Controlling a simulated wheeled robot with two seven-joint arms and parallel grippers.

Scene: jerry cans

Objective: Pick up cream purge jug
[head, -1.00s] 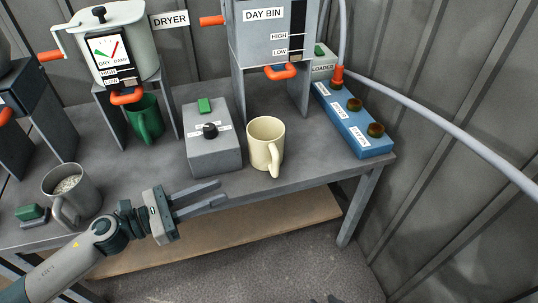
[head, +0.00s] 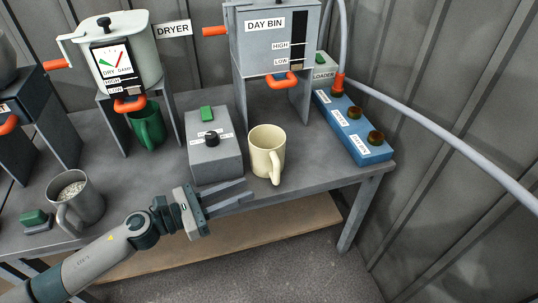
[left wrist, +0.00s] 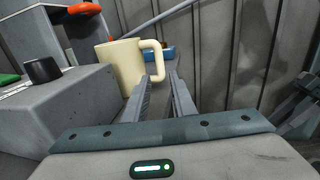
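The cream purge jug (head: 266,150) stands upright on the grey table, to the right of a grey control box, its handle toward the table's front edge. My left gripper (head: 249,193) is open and empty at the front edge, just short of the jug and to its lower left. In the left wrist view the jug (left wrist: 122,66) is ahead, with its handle (left wrist: 156,60) above and between the open fingers (left wrist: 160,84). The fingers look apart from the handle.
The grey control box (head: 214,152) with a black knob stands left of the jug. The day bin (head: 268,45) is behind it, and a blue switch box (head: 352,128) is to the right. A green jug (head: 148,128) and a grey jug of pellets (head: 78,205) stand further left.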

